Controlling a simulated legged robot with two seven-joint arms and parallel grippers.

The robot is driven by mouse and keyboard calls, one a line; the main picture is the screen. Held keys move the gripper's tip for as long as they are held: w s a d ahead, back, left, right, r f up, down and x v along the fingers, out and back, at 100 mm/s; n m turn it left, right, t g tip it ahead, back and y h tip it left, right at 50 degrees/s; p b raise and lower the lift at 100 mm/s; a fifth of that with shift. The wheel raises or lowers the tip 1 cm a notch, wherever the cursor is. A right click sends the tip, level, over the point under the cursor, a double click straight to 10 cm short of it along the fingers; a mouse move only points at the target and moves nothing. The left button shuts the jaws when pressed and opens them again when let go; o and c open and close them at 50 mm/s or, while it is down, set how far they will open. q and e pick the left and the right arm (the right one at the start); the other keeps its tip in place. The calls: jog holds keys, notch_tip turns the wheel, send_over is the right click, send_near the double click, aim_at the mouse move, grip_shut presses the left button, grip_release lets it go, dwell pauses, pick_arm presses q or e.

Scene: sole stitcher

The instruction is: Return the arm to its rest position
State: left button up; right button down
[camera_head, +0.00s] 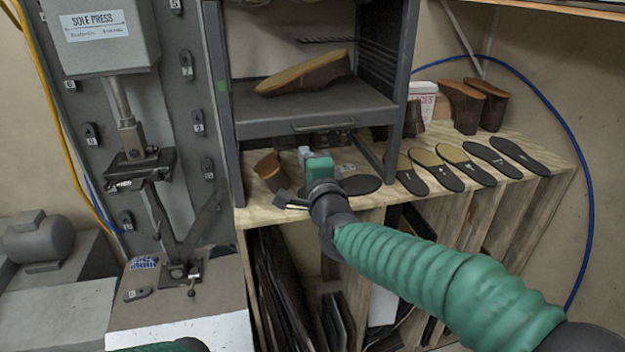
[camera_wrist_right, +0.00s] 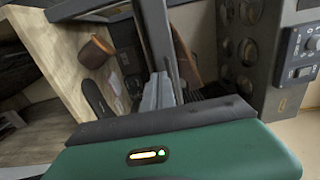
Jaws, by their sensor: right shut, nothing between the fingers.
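My right arm, in a green ribbed sleeve, reaches in from the lower right in the head view. Its gripper (camera_head: 304,153) is shut and empty, just in front of the grey cabinet's lower opening and above the wooden bench. In the right wrist view the gripper's grey fingers (camera_wrist_right: 158,92) are together, with nothing between them. A small green piece at the bottom edge of the head view may be part of my left arm; my left gripper is not visible.
The grey cabinet (camera_head: 315,107) holds a brown shoe (camera_head: 305,73) on its shelf. Several soles, such as a dark one (camera_head: 490,158), lie on the wooden bench (camera_head: 540,190). The sole press (camera_head: 105,40) stands at left. Open space lies before the bench.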

jog(key=s+d+f+n+g+h+b, duration=0.1)
jog(key=s+d+f+n+g, duration=0.3)
jog(key=f, duration=0.5)
jog(key=s+d+f+n+g+h, duration=0.2)
jog(key=s+d+f, duration=0.35)
jog(key=f, duration=0.35)
jog(key=s+d+f+n+g+h+b, duration=0.1)
jog(key=s+d+f+n+g, duration=0.1)
jog(key=s+d+f+n, duration=0.5)
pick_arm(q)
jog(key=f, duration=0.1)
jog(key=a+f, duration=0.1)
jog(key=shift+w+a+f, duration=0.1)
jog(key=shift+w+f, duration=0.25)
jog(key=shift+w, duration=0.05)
pick_arm(e)
jog(key=s+d+f+g+h, duration=0.1)
jog(key=s+d+f+g, duration=0.2)
jog(key=s+f, duration=0.3)
jog(key=s+d+f+n+g+h, duration=0.1)
jog(key=s+d+f+g, duration=0.2)
jog(key=s, duration=0.7)
notch_tip(320, 180, down, 3)
jog(key=shift+d+f+g, duration=0.2)
jog(key=shift+d+g, duration=0.1)
jog(key=shift+d, duration=0.85)
jog(key=shift+w, duration=0.1)
